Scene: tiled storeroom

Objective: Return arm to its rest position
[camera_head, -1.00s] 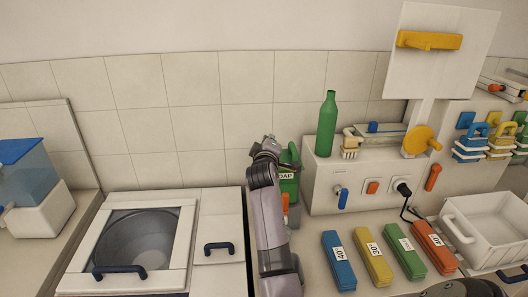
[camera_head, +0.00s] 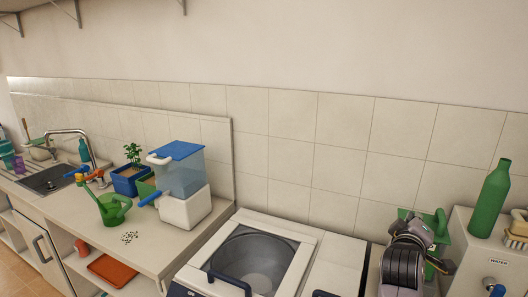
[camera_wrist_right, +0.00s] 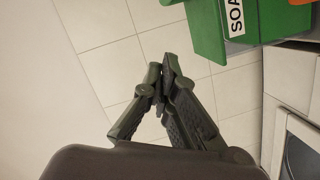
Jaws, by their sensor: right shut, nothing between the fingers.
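My right arm (camera_head: 403,270) shows at the lower right of the head view, in front of the green soap box (camera_head: 440,222). Its gripper is small and partly hidden by the wrist there. In the right wrist view the gripper (camera_wrist_right: 163,78) has its fingertips together, with nothing between them. The green box labelled SOAP (camera_wrist_right: 205,30) is at the top right of that view, apart from the fingertips. Tiles lie behind the gripper. My left gripper is not in view.
A washing machine (camera_head: 335,262) with a round-windowed lid stands left of the arm. A green bottle (camera_head: 490,200) stands on a white unit to the right. Further left are a blue-topped dispenser (camera_head: 180,175), a green watering can (camera_head: 113,208) and a sink (camera_head: 50,178).

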